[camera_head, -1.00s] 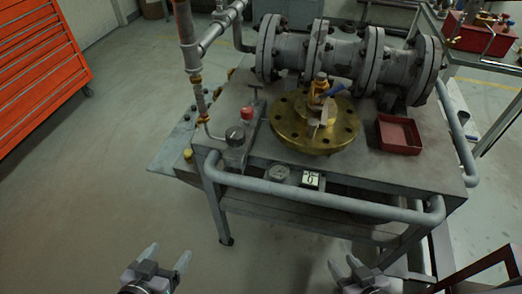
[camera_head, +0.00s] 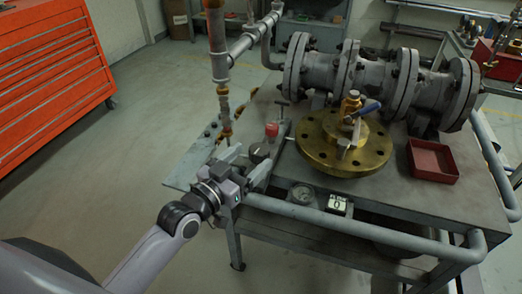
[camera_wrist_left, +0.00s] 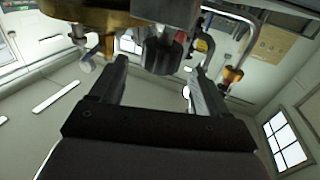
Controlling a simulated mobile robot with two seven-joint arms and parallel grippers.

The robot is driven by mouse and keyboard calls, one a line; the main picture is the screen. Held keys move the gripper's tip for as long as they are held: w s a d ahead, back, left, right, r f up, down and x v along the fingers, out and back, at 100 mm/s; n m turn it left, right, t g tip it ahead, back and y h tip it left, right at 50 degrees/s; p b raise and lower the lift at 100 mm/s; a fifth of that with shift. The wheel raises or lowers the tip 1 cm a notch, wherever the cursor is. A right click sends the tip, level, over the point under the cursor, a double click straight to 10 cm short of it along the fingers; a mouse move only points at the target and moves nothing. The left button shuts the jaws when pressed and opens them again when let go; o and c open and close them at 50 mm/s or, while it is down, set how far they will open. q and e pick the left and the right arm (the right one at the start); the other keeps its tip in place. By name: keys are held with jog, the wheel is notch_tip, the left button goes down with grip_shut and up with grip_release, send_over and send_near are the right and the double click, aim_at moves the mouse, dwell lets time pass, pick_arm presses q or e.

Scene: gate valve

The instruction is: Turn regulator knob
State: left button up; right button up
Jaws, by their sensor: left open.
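A dark round knob (camera_head: 259,151), apparently the regulator knob, is at the table's front left corner beside a red-topped fitting (camera_head: 272,131). My left gripper (camera_head: 250,161) is open in front of the knob, with its fingers pointing at it. In the left wrist view the dark knob (camera_wrist_left: 162,56) appears just beyond and between the two open fingertips (camera_wrist_left: 160,68). I see no clear contact. The fingers partly hide the knob's lower part in the head view. My right gripper is out of view.
A grey rail (camera_head: 350,228) runs along the table's front edge, close to my left gripper. A brass flange (camera_head: 318,155) and a red tray (camera_head: 432,160) are to the right. A vertical pipe (camera_head: 218,60) rises behind left. An orange cabinet (camera_head: 50,85) is at far left.

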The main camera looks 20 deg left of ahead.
aim_at(254, 156)
pick_arm(q)
jog(key=shift+x, duration=2)
jog(key=c, duration=1)
jog(key=shift+o, duration=0.3)
jog(key=n+y+p, duration=0.1)
jog(key=p, duration=0.1)
jog(key=shift+r+p, duration=0.2)
jog(key=shift+p, duration=0.2)
jog(key=shift+f+n+t+y+p, duration=0.2)
jog(key=shift+n+t+y+p, duration=0.1)
jog(key=shift+y+p, duration=0.3)
